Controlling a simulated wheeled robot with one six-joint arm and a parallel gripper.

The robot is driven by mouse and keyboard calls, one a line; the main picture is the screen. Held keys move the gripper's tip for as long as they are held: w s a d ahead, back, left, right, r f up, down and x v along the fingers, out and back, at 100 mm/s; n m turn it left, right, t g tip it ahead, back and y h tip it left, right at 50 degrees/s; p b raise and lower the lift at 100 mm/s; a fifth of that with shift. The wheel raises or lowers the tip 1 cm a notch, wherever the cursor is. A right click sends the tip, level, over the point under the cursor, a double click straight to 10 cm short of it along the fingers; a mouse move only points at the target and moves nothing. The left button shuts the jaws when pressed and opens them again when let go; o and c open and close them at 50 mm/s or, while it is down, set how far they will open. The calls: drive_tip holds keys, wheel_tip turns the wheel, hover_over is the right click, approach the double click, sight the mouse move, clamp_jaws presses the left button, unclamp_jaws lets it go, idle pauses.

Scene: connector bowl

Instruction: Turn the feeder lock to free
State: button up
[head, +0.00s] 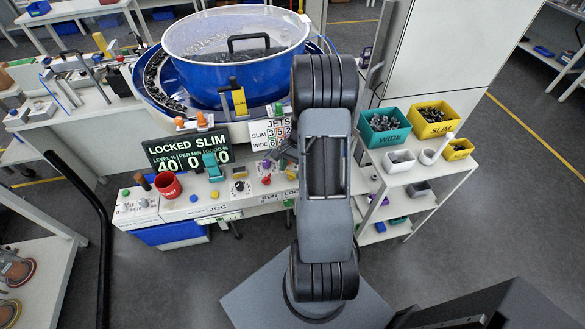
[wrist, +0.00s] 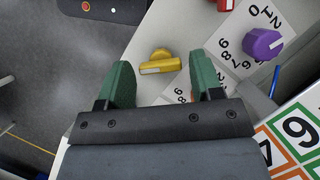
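The display board (head: 187,152) on the console reads "LOCKED SLIM". No readable label in either view says which control is the feeder lock. In the wrist view, my gripper (wrist: 161,62) is open, with its green fingers apart and nothing held. A yellow knob (wrist: 158,63) with a pale bar lies between and beyond the fingertips, with no visible contact. A purple knob (wrist: 263,44) with a white pointer sits on a numbered dial to the right. In the head view, my arm hides much of the gripper.
The blue feeder bowl (head: 235,75) with a clear cover stands behind the console. A JETS board (head: 272,134) stands near my arm. A red cup (head: 168,185) and a teal lever (head: 212,166) are further left. A shelf cart (head: 420,190) with part bins stands right.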

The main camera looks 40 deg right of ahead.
drive_tip(key=c, duration=0.7)
drive_tip(key=n+g+h+b, duration=0.1)
drive_tip(key=n, duration=0.3)
drive_tip(key=shift+w, duration=0.15)
drive_tip(key=n, duration=0.2)
drive_tip(key=n+g+h, duration=0.1)
drive_tip(key=n, duration=0.1)
drive_tip(key=shift+a+n+g, duration=0.15)
drive_tip(key=shift+n+g, duration=0.15)
drive_tip(key=shift+n, duration=0.1)
drive_tip(key=n+h+b, duration=0.1)
drive_tip(key=n+h, duration=0.1)
drive_tip(key=n, duration=0.2)
drive_tip(key=shift+w+a, duration=0.1)
drive_tip(key=shift+a+n+h, duration=0.15)
drive_tip(key=shift+n+h, duration=0.75)
drive_tip(key=shift+n, duration=1.6)
drive_tip(key=o, duration=0.9)
